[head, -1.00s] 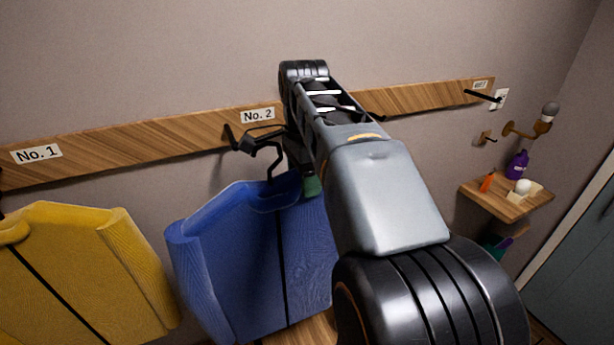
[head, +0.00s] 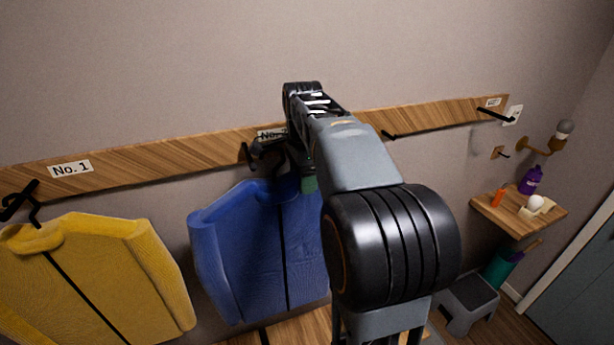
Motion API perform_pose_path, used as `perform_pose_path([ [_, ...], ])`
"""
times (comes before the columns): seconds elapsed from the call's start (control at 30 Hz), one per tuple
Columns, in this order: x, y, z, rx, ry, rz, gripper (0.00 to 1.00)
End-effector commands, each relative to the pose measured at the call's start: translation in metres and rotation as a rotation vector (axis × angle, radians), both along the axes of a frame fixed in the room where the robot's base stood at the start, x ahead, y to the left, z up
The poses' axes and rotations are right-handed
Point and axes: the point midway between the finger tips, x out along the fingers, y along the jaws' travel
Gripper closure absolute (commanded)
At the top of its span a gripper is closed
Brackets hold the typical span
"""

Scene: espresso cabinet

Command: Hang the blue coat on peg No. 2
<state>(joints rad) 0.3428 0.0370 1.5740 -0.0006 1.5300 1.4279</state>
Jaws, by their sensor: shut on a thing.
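The blue coat (head: 240,235) hangs upright below the wooden peg board. My gripper (head: 307,183) is shut at the coat's collar, with a green fingertip showing; the hold itself is mostly hidden by my arm. The coat's dark hanger hook (head: 268,148) is right beside peg No. 2 (head: 246,154) and overlaps it in the picture. I cannot tell whether the hook is over the peg or in front of it. The No. 2 label (head: 271,134) is partly covered.
A yellow coat (head: 95,265) hangs at peg No. 1, left of the blue one. Another peg (head: 389,135) is to the right of my arm. A small shelf (head: 520,218) with bottles, a grey step stool (head: 468,303) and a wooden bench (head: 300,325) stand around.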

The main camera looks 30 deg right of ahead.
Motion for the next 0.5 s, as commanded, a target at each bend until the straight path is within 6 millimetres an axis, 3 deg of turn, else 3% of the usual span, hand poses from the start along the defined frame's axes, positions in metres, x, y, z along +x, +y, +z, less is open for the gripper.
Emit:
perform_pose_path([
  [0.37,0.023,-0.004,0.002,0.000,-0.001,0.001,1.00],
  [0.5,0.024,0.004,0.001,0.001,-0.002,0.001,1.00],
])
